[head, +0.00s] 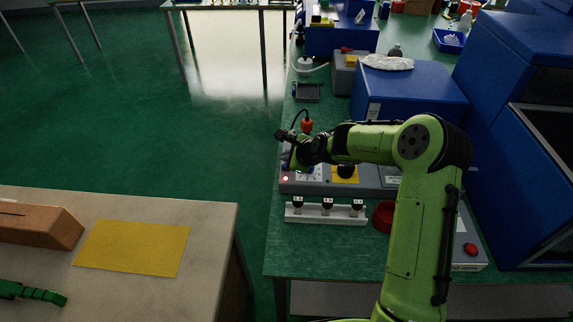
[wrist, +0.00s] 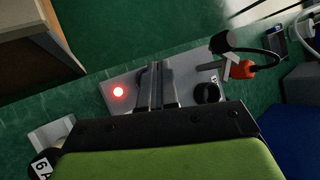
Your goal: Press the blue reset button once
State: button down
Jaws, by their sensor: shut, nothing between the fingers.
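The grey control box (head: 372,183) lies on the green bench, with a glowing red lamp (head: 285,179) at its left end. The lamp also shows in the wrist view (wrist: 118,92). My gripper (wrist: 157,68) is shut and empty, its fingers pointing down over the box between the lamp and a black round knob (wrist: 207,92). In the head view my wrist covers that part of the box. No blue button shows clearly; a faint bluish edge beside the fingers in the wrist view may be part of it. I cannot tell whether the fingertips touch anything.
An orange-red plug-like part (head: 307,125) with a black cord stands just behind my wrist. A white rack (head: 327,214) and a red bowl (head: 382,216) sit in front of the box. A large blue machine (head: 520,130) stands at the right; blue casing (head: 405,90) lies behind.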

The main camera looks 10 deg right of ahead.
jog(key=shift+f, duration=0.1)
jog(key=shift+f, duration=0.35)
jog(key=shift+f+b, duration=0.4)
jog(key=shift+b, duration=0.1)
dwell(0.5)
dwell(0.3)
jog(key=shift+r+p, duration=0.75)
jog(key=shift+r, duration=0.1)
notch_tip(320, 180, up, 5)
jog(key=p, duration=0.4)
jog(key=shift+r, duration=0.1)
